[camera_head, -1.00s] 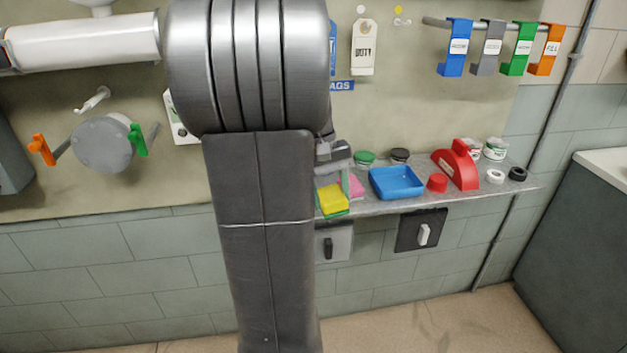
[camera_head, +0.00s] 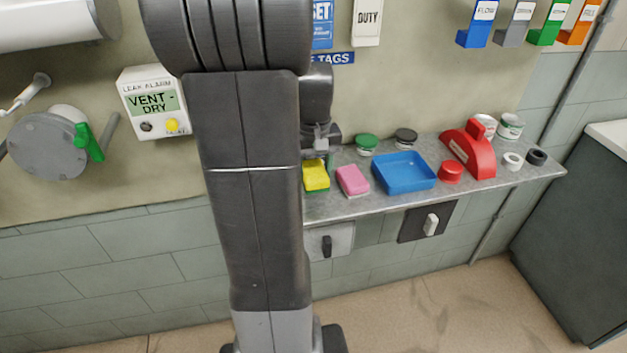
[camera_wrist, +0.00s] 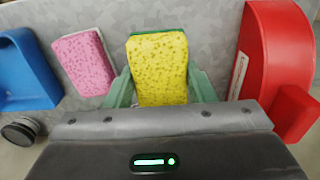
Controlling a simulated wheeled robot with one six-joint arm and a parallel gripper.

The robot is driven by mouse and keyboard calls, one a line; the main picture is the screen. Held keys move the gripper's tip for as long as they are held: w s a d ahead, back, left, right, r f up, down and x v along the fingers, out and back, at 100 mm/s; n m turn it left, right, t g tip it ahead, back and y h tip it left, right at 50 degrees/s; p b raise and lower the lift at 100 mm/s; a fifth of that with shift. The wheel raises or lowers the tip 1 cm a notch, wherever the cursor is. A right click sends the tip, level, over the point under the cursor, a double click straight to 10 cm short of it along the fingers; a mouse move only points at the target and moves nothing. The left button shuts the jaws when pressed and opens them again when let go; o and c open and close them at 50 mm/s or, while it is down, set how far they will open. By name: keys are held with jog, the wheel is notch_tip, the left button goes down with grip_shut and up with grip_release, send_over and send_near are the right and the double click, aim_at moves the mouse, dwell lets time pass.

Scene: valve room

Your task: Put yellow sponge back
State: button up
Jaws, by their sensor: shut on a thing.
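The yellow sponge (camera_head: 316,176), with a green layer, is at the left of the visible shelf (camera_head: 420,192) in the head view, beside my arm. In the wrist view the yellow sponge (camera_wrist: 158,70) sits between the green fingers of my gripper (camera_wrist: 160,88), one at each side. My gripper (camera_head: 318,158) is shut on it from above. I cannot tell whether the sponge's underside touches the shelf. A pink sponge (camera_head: 353,180) lies just right of it, apart from it; it also shows in the wrist view (camera_wrist: 84,61).
Jars (camera_head: 367,144) stand behind. In the wrist view a large red object (camera_wrist: 272,55) stands close on the yellow sponge's other side. My arm hides the shelf's left part.

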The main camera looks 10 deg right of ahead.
aim_at(314, 170)
jog(key=shift+f, duration=1.85)
jog(key=o, duration=0.9)
notch_tip(314, 170, up, 12)
jog(key=shift+r, duration=0.1)
